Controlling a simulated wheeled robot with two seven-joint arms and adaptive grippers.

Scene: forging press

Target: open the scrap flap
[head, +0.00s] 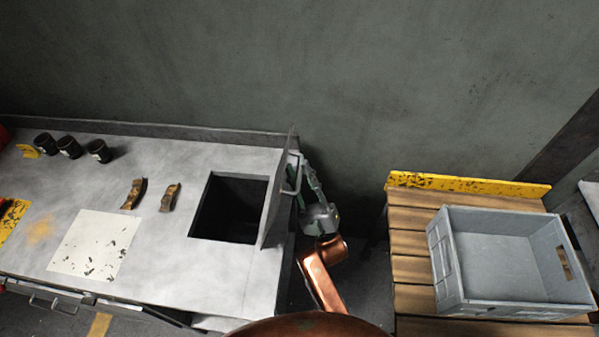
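The scrap flap (273,205) is a grey metal plate standing raised, near upright, along the right side of a dark square opening (228,210) in the metal bench top. Its bar handle (292,176) is on the flap's right face. My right gripper (306,168) is at the right of the flap, close beside the handle, with its fingers pointing up and away from me. The flap and handle partly cover the gripper, so I cannot tell whether it touches the handle or how far its fingers are apart. My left gripper is not in view.
The bench (160,245) holds two brown metal pieces (170,197), a pale spotted sheet (95,245) and several dark cups (69,147). A grey crate (450,275) sits on a slatted wooden stand (410,245) at the right. A dark wall (300,70) stands behind.

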